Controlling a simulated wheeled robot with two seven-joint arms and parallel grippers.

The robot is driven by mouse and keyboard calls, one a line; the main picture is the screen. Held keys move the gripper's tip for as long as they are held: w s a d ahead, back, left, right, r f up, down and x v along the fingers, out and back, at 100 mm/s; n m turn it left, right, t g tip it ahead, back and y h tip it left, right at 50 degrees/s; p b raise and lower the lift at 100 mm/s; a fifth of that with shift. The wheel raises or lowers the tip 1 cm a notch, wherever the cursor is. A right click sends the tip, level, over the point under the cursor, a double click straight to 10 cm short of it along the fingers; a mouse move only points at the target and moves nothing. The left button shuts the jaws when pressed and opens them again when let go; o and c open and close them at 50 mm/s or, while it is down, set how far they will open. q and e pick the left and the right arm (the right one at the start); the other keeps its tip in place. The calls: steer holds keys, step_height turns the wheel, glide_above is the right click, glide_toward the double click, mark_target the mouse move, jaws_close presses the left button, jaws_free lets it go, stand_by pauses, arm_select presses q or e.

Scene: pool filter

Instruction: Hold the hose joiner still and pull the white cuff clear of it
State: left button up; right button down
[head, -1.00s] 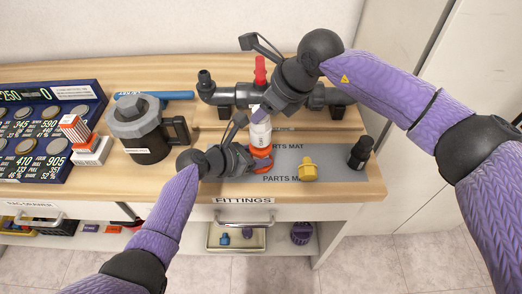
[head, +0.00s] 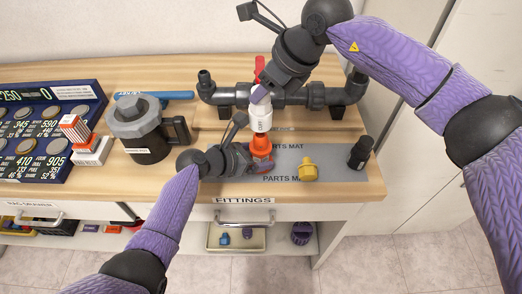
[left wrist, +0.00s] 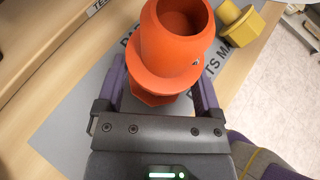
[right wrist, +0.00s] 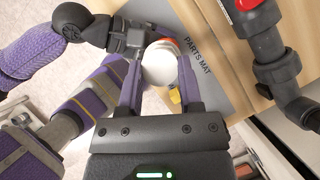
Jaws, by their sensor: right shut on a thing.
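The orange hose joiner (head: 261,146) stands upright on the grey parts mat. In the left wrist view, the joiner (left wrist: 176,45) shows its open upper end with nothing in it. My left gripper (head: 258,165) has its fingers on both sides of the joiner's lower part, close against it. The white cuff (head: 261,118) is above the joiner, in my right gripper (head: 261,95), which is shut on it. In the right wrist view, the cuff (right wrist: 158,66) sits between the fingers and hides most of the joiner.
A yellow fitting (head: 308,169) and a black fitting (head: 360,153) stand on the parts mat (head: 335,170) to the right. A dark pipe assembly (head: 340,96) with a red valve handle is behind. A grey-lidded filter pot (head: 142,130) stands left.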

arm_select(q)
steer(key=shift+o, duration=0.3)
steer(key=shift+s+a+r, duration=0.1)
steer(key=shift+a+r, duration=0.05)
steer(key=v, duration=1.1)
steer(key=shift+s+a+r, duration=0.1)
steer(key=shift+s+a, duration=0.05)
steer(key=shift+a, duration=0.05)
